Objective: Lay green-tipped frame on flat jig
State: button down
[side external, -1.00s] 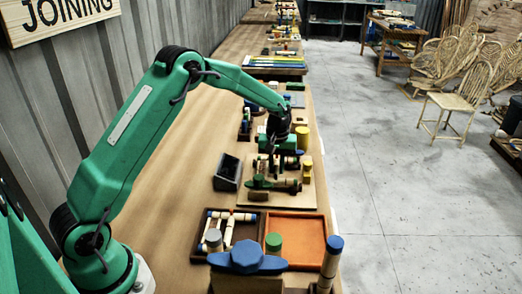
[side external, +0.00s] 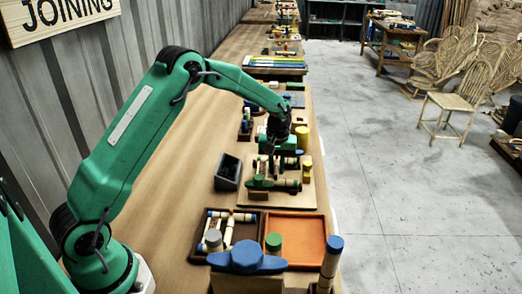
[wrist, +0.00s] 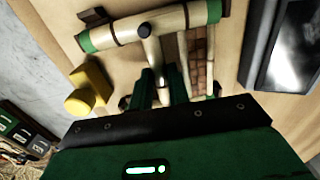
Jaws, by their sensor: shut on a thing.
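The green-tipped frame is a cream rattan T-shape with dark joints. Its crossbar (wrist: 185,23) has green ends in the wrist view, and its stem runs back between my fingers. My gripper (wrist: 154,88) is shut on that stem. In the side view, the frame (side external: 288,185) shows small below my gripper (side external: 271,165), over a light wooden board (side external: 262,201). I cannot tell which part there is the flat jig, or whether the frame touches it. My fingers and wrist hide part of the stem.
Nearer are a brown tray (side external: 190,250) with rattan pieces, an empty orange tray (side external: 297,240) and a blue-topped post (side external: 331,262). The bench left of the bin is clear.

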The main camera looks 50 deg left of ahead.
jog(key=shift+f, duration=0.2)
jog(key=c, duration=1.3)
grip_release()
jog(key=shift+o, duration=0.2)
jog(key=shift+r, duration=4.5)
